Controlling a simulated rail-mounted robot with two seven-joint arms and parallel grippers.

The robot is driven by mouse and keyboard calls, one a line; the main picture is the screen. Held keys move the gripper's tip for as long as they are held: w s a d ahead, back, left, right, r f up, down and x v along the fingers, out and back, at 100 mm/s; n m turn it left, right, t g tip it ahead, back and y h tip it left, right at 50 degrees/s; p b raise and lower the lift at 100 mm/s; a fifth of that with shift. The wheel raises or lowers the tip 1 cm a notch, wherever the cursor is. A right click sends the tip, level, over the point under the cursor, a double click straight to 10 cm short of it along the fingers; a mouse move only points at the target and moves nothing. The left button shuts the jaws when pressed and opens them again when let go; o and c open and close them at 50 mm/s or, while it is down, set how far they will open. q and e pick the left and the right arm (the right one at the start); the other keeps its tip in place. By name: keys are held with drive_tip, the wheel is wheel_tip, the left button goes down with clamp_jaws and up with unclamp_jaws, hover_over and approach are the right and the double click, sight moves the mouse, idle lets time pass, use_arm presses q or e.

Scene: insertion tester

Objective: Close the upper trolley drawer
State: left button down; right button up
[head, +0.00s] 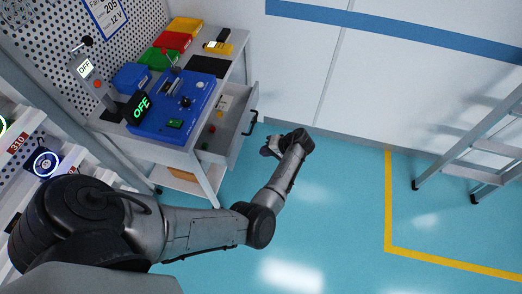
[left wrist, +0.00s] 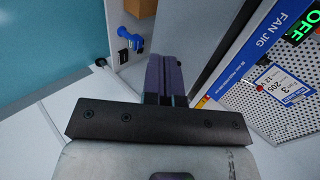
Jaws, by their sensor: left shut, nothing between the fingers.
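The trolley (head: 205,160) stands at the upper left of the head view. Its drawer (head: 222,130) is pulled out toward the right, with small items inside and a dark handle (head: 253,123) on its front. My left gripper (head: 268,148) is beyond the drawer front, just right of and below the handle, seemingly apart from it. In the left wrist view its fingers (left wrist: 167,78) are shut together and empty. A pale panel (left wrist: 190,30) lies close beyond them; I cannot tell if it is the drawer front. My right gripper is not in view.
On the trolley top are a blue tester (head: 175,108), colored bins (head: 172,41) and a yellow device (head: 218,47). A pale wall (head: 300,60) stands behind. A ladder-like frame (head: 470,150) stands at the right. The blue floor (head: 340,220) between is clear.

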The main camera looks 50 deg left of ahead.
sight(236, 153)
use_arm(q)
drive_tip(key=x, duration=0.6)
drive_tip(key=r+x, duration=0.1)
drive_tip(key=x, duration=0.2)
drive_tip(key=shift+s+a+f+b, duration=0.1)
drive_tip(key=shift+s+a+b, duration=0.2)
drive_tip(key=shift+s+a, duration=0.7)
drive_tip(key=shift+a, duration=0.2)
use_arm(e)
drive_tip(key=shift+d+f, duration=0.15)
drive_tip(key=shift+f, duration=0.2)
use_arm(q)
drive_tip(key=shift+s, duration=0.1)
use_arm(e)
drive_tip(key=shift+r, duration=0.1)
